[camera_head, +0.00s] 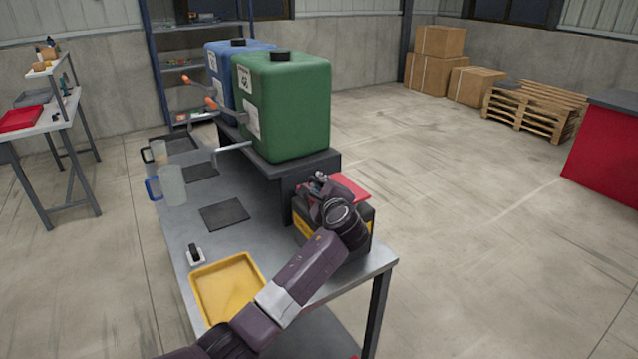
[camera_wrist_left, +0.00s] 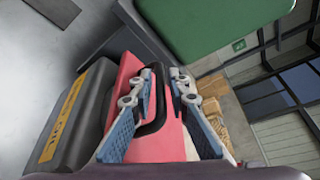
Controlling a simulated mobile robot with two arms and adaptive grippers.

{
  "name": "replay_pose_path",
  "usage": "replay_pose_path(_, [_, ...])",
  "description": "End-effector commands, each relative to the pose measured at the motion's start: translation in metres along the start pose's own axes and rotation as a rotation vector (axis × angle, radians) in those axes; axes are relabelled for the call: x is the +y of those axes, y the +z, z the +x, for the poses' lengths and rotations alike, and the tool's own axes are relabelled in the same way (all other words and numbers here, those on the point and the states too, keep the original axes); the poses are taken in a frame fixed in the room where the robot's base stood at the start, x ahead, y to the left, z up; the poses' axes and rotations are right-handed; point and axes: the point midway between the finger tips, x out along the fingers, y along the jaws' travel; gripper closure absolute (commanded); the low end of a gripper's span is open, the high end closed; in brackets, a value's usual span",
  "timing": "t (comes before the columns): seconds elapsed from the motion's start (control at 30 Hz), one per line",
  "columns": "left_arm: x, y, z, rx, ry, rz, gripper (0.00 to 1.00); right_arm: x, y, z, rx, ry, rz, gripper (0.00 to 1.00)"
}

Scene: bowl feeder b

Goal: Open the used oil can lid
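The used oil can (camera_head: 304,231) is a dark box with a yellow label at the near right end of the metal bench. Its red lid (camera_head: 352,186) is partly hidden behind my left gripper (camera_head: 322,184). In the left wrist view, the red lid (camera_wrist_left: 124,78) carries a black loop handle (camera_wrist_left: 158,112). My left gripper's two fingers are spread on either side of the handle, with the handle nearer the left finger. Whether they touch it is unclear. My right gripper is out of view.
A green tank (camera_head: 290,105) and a blue tank (camera_head: 218,65) stand on a raised stand behind the can. A yellow tray (camera_head: 228,283) and a jug with a blue handle (camera_head: 172,185) are on the bench.

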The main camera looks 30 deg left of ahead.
Motion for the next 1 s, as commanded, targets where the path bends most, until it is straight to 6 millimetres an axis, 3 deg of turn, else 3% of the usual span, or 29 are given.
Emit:
replay_pose_path(0.23, [0.0003,0.0000,0.0007,0.000,0.000,0.000,0.84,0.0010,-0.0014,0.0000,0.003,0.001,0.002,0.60])
replay_pose_path(0.4, [0.0004,-0.0001,0.0006,0.000,0.000,0.000,1.00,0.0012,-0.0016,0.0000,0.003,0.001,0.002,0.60])
replay_pose_path(1.0, [-0.0025,0.0055,0.0034,0.000,0.011,0.023,1.00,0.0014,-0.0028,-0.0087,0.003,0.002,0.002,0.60])
